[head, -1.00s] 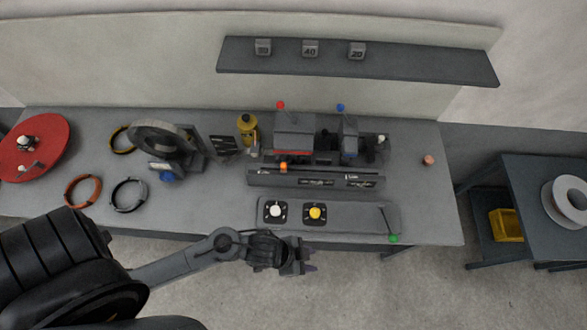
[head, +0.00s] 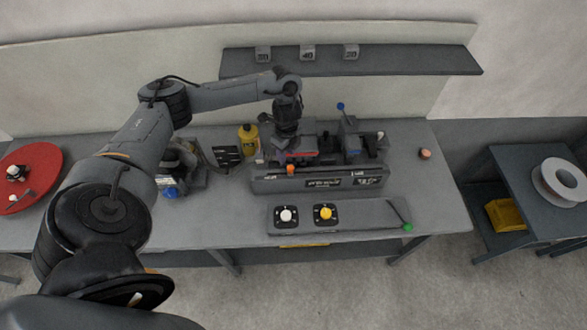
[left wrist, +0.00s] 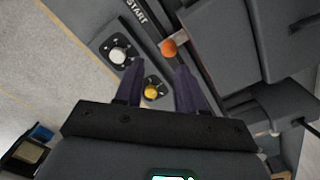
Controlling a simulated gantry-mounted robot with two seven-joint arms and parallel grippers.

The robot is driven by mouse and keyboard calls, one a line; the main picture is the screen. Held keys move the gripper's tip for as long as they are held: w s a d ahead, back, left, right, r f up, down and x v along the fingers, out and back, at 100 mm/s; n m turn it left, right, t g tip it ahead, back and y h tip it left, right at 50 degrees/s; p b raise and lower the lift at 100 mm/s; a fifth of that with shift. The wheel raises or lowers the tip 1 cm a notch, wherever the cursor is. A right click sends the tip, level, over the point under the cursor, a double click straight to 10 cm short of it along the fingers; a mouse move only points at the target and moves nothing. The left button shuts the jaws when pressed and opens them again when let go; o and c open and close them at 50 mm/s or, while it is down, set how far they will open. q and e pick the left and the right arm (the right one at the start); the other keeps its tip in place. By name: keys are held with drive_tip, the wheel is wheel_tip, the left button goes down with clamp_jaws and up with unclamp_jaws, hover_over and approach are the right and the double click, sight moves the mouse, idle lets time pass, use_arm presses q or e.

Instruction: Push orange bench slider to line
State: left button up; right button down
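The orange slider (head: 291,169) is a small knob near the left end of the dark rail (head: 330,184) at the front of the bench machine. In the left wrist view the orange knob (left wrist: 169,47) shows beside the "START" label (left wrist: 137,12). My left gripper (head: 289,145) hangs over the machine, just behind the slider in the head view. In the left wrist view its two dark fingers (left wrist: 157,70) are apart with nothing between them, and the knob lies beyond their tips. I cannot tell whether they touch it. My right gripper is not in view.
A panel with a white knob (head: 286,215), a yellow knob (head: 325,212) and a green-tipped lever (head: 407,226) lies in front of the rail. A blue-tipped lever (head: 341,107) stands behind. A yellow bottle (head: 248,140) stands left of the machine. A shelf (head: 350,62) is above.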

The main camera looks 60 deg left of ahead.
sight(290, 167)
use_arm(q)
drive_tip(key=f, duration=0.3)
drive_tip(key=w+f, duration=0.1)
drive_tip(key=f, duration=0.5)
drive_tip(key=shift+w+f, duration=0.2)
drive_tip(key=shift+f, duration=0.1)
drive_tip(key=shift+c, duration=0.5)
clamp_jaws()
